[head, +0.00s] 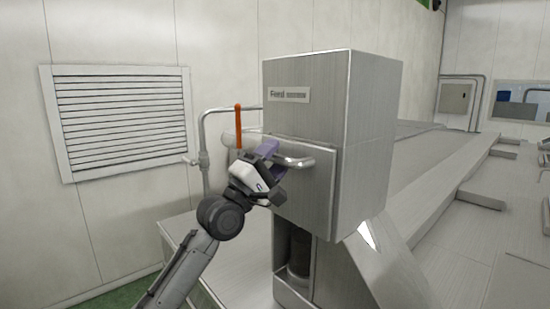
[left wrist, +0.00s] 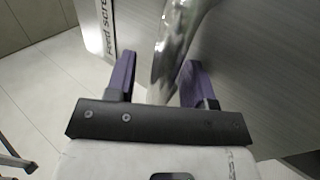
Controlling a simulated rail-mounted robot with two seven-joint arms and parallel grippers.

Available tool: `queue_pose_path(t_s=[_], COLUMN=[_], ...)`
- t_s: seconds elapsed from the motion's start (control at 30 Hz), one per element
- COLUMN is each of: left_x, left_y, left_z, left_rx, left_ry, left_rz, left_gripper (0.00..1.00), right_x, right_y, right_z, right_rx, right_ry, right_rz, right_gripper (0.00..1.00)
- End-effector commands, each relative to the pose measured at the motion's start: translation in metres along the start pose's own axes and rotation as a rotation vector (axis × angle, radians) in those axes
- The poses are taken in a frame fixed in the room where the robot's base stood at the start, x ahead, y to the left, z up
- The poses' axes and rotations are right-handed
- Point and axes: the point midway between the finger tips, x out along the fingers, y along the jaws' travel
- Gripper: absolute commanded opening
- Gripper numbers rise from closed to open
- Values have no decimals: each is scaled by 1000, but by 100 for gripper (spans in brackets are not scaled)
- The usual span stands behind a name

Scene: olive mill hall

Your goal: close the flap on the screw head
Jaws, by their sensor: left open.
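The screw head is a tall brushed-steel box (head: 310,85) in the middle of the head view, with a "Feed" label. The flap (head: 310,190) is the steel panel on its lower front; I cannot tell how far it stands from the box. Its shiny bar handle (head: 298,162) runs across the upper part and also shows in the left wrist view (left wrist: 175,45). My left gripper (head: 270,160) is at the handle's left part. Its purple fingers are apart, one on each side of the bar (left wrist: 158,78). My right gripper is out of view.
A pipe (head: 204,130) with an orange lever (head: 238,125) stands behind my left gripper. A louvred vent (head: 122,118) is on the left wall. A dark cylinder (head: 299,255) shows in an opening below the box. A long sloped steel surface (head: 430,180) lies right.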

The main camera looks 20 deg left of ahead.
Motion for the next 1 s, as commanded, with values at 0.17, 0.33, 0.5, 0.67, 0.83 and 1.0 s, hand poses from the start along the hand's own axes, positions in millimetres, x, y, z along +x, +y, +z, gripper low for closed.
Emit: queue_pose_path(t_s=[0.17, 0.33, 0.5, 0.67, 0.83, 1.0], left_x=[-5, -29, -64, -94, -119, -133], left_y=[-2, -5, -5, -4, -3, -1], left_z=[0, 0, 0, 0, 0, 0], left_rx=[-1, -2, -1, -1, 1, -1], left_ry=[-1, 0, 1, 0, 0, 0], left_rz=[-1, 1, 0, 0, 0, 0], left_gripper=[48, 48, 48, 48, 48, 48], right_x=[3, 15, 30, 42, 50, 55], right_y=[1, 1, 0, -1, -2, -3], right_z=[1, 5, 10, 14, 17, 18], right_rx=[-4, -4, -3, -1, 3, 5], right_ry=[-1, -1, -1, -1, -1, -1], right_rz=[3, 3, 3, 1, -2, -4], right_gripper=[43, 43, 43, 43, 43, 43])
